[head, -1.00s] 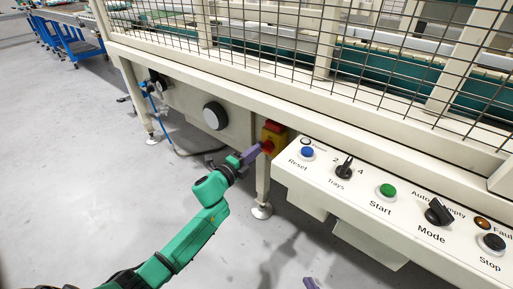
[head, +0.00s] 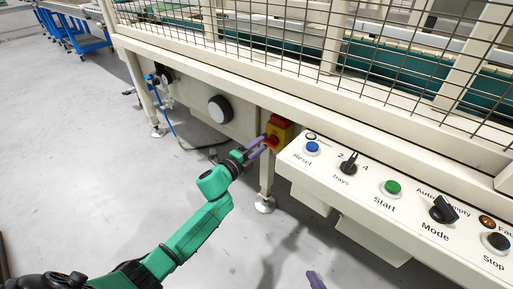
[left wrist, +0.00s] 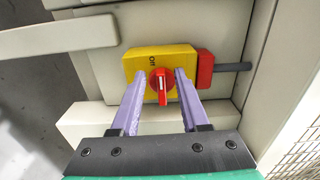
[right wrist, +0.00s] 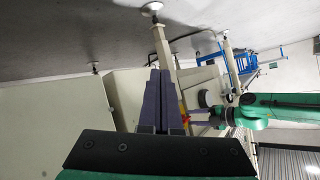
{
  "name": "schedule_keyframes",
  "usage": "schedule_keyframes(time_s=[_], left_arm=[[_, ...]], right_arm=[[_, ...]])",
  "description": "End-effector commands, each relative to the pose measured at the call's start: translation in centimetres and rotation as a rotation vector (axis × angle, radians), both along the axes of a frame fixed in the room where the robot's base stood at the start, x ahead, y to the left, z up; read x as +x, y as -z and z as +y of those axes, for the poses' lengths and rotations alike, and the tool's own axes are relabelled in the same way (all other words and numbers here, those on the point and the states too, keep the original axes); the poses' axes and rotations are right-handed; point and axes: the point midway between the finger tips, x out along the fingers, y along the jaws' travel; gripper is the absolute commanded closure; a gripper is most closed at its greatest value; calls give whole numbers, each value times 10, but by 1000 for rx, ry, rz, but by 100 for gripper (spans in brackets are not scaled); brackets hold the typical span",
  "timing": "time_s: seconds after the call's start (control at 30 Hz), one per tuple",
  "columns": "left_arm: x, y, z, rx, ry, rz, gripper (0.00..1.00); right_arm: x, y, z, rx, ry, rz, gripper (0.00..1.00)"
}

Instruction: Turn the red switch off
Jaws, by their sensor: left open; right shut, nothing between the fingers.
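The red switch (left wrist: 161,87) is a round knob with a raised handle on a yellow box (left wrist: 133,66). Its handle stands upright in the left wrist view, its white mark towards the bottom, and an "Off" label is printed above it. In the head view the red switch (head: 272,141) is partly hidden by my fingers. My left gripper (left wrist: 159,76) is open, with one purple finger on each side of the knob and nothing clamped; contact cannot be told. My right gripper (right wrist: 158,74) is shut and empty; only a fingertip (head: 315,280) shows low in the head view.
The sloping control panel (head: 365,205) with buttons and knobs stands right of the switch. A machine leg (head: 266,180) is below the switch, and a large dark round knob (head: 219,109) is to its left.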

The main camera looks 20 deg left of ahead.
Motion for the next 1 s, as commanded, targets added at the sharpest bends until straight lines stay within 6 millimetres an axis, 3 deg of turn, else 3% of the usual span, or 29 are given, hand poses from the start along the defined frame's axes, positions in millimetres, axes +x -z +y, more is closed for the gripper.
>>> schedule_keyframes(time_s=[0.17, 0.5, 0.6, 0.73, 1.0], left_arm=[[-20, -1, 8, 1, 0, 4, 55], [-109, -1, 43, 0, -2, 6, 55], [-125, 0, 50, 1, -1, 4, 55], [-135, 0, 54, 1, -1, 2, 55], [-135, 1, 54, 0, -1, 1, 55]], right_arm=[[4, -7, -9, -52, -14, 47, 100], [-2, -23, -46, -221, -40, 264, 100], [-6, -25, -54, -250, -42, 305, 100], [-8, -26, -58, -266, -42, 329, 100], [-8, -25, -58, -267, -43, 332, 100]])
